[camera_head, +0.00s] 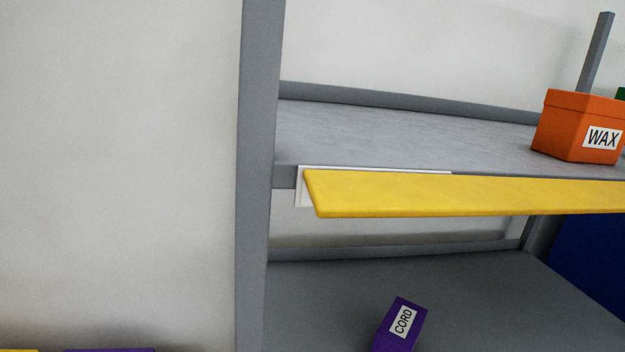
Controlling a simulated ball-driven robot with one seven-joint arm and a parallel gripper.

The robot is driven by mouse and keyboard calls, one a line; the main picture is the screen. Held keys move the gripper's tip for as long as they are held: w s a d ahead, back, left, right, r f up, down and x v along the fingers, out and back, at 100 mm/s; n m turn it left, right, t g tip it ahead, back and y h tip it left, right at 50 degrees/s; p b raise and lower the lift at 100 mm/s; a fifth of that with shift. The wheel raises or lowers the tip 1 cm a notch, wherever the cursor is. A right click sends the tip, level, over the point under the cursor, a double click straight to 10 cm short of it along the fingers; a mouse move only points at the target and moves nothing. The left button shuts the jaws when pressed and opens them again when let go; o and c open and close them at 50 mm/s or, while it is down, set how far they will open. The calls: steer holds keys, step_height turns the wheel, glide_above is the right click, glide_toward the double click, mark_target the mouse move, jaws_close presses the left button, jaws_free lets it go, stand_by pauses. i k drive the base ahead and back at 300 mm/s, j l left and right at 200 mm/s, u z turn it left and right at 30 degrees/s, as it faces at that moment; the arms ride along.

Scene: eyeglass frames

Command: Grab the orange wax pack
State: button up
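The orange wax pack (567,127) is a box with a lid and a white label reading WAX. It stands upright on the upper grey shelf (400,130), at the right edge of the head camera view, and its right side is cut off by the frame. My gripper is not in view, so its state and its distance from the pack are not shown.
A yellow strip (450,194) runs along the upper shelf's front edge. A grey upright post (257,170) stands left of centre. A purple CORD box (392,335) is on the lower shelf (490,290). A dark blue object (592,265) is at lower right. The upper shelf left of the pack is clear.

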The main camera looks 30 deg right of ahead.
mark_target(573, 126)
steer(key=z, duration=1.55)
steer(key=i+j+z, duration=0.2)
steer(key=z, duration=0.2)
steer(key=i+j+z, duration=0.25)
steer(key=z, duration=0.15)
steer(key=i+j+z, duration=0.15)
steer(key=j+z, duration=0.3)
steer(key=l, duration=0.1)
